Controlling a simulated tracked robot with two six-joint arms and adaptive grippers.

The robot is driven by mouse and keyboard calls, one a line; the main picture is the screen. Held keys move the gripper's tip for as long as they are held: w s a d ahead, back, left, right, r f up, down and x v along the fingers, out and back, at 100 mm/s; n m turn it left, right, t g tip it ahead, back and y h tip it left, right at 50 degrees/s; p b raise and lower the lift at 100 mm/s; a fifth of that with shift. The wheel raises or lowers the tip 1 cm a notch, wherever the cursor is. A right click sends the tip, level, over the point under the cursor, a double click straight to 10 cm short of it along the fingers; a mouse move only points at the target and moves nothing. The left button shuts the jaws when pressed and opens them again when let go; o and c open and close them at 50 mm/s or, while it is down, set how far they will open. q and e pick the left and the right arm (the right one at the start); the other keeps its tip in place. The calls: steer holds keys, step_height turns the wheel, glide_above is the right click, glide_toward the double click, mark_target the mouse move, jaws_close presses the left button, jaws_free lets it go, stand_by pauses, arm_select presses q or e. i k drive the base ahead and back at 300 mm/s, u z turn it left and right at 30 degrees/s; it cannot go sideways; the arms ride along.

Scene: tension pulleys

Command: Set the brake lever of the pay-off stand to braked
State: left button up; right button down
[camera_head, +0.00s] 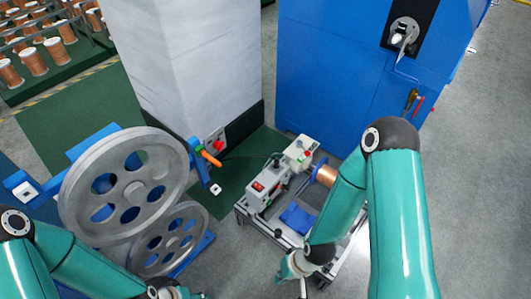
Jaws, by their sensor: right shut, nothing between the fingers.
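A low metal frame stand (247,213) carries a copper spool (326,175) on its right side, partly behind my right arm. I cannot make out a brake lever on this stand. An orange-handled lever (210,158) sits beside the large grey pulleys, apart from this stand. My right gripper (294,277) is over the near side of the frame, shut and empty, its tips close to the bottom edge of the view. My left gripper (178,293) is cut off by the bottom edge below the pulleys; its fingers cannot be made out.
Two grey pulleys (124,184) stand at left on blue mounts. A white pillar (187,65) and a blue cabinet (335,70) stand behind. Grey floor is open between pulleys and frame.

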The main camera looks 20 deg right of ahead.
mark_target(299, 144)
steer(key=z, duration=0.95)
steer(key=i, duration=0.15)
steer(key=u, duration=2)
steer(key=k, duration=1)
steer(key=z, duration=0.7)
steer(key=i, duration=1)
steer(key=u, duration=0.05)
